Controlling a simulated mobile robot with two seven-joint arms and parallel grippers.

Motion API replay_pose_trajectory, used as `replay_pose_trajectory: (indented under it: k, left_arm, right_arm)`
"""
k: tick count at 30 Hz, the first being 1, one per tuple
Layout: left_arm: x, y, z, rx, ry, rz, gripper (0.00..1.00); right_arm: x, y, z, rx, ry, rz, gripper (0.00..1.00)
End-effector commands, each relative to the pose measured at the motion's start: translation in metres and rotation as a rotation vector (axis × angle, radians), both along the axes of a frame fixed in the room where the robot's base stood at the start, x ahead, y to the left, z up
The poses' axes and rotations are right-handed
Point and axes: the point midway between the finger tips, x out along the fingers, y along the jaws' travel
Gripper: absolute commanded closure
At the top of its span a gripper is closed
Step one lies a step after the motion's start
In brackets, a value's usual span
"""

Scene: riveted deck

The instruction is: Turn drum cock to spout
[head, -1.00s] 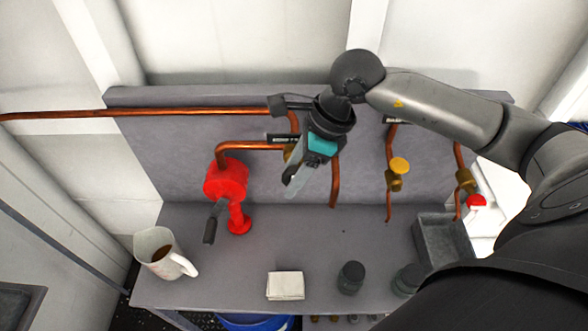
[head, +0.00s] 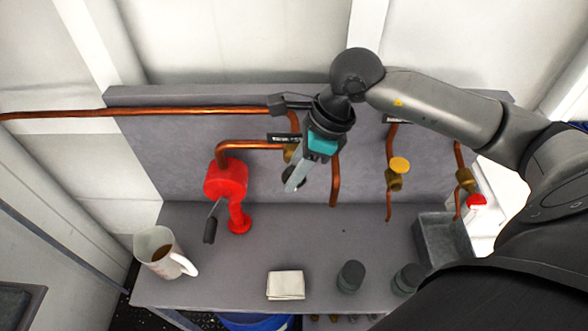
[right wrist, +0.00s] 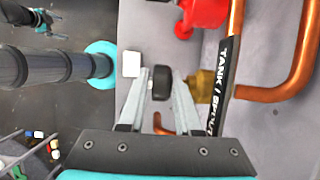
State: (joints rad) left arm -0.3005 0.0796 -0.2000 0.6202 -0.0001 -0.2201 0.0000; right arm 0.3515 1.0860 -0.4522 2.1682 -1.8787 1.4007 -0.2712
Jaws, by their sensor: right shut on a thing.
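The drum cock is a brass valve (head: 289,154) on the copper pipe, partly hidden behind my right gripper (head: 292,183). Its brass body also shows in the right wrist view (right wrist: 200,86), beside a black label (right wrist: 222,85) reading "TANK / SPOUT". In that view my right gripper (right wrist: 161,78) has its two fingers on either side of the cock's black handle end (right wrist: 161,84) and is shut on it. The lever between the handle end and the body is mostly hidden by a finger.
A red hand pump (head: 226,181) with a crank stands left of the cock. A mug (head: 156,245) with brown liquid, a folded cloth (head: 286,285) and two dark cylinders (head: 351,277) (head: 408,279) are on the bench. A yellow-topped valve (head: 398,175) and a grey tray (head: 436,246) are at right.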

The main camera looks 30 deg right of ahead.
Motion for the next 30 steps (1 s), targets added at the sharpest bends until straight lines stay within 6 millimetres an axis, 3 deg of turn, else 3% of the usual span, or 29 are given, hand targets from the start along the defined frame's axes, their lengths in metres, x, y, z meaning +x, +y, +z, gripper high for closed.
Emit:
replay_pose_trajectory:
  k: [11, 30]
  left_arm:
    - [0.000, 0.000, 0.004, 0.001, 0.000, 0.000, 0.00]
    - [0.001, 0.001, 0.026, 0.001, -0.001, 0.000, 0.00]
  right_arm:
    - [0.003, 0.004, 0.003, -0.112, 0.066, 0.002, 1.00]
    - [0.007, 0.010, 0.001, -0.572, 0.344, 0.001, 1.00]
